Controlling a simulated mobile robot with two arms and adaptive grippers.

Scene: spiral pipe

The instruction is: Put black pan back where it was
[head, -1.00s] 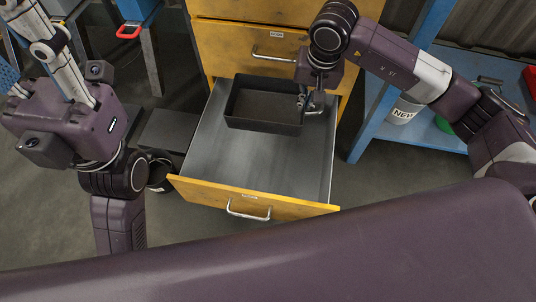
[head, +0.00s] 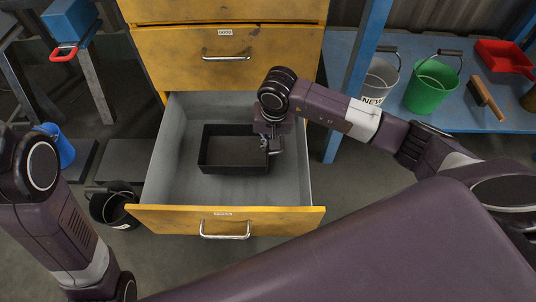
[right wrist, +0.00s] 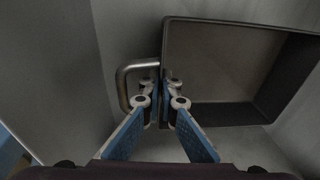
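The black pan (head: 234,168), a rectangular tray with a metal side handle (right wrist: 123,88), is inside the open yellow drawer (head: 175,219). It looks level and low in the drawer; whether it touches the bottom I cannot tell. My right gripper (head: 268,147) is at the pan's right side. In the right wrist view its fingers (right wrist: 160,100) are close together around the pan's side wall by the handle. The black pan (right wrist: 215,113) fills the upper right of that view. My left gripper is out of view; only part of the left arm shows.
The yellow cabinet (head: 180,58) stands behind the drawer. A blue shelf (head: 430,112) on the right holds a grey bucket (head: 380,80), a green bucket (head: 433,88) and a brush (head: 487,98). A black bucket (head: 112,205) stands left of the drawer. Bare drawer floor surrounds the pan.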

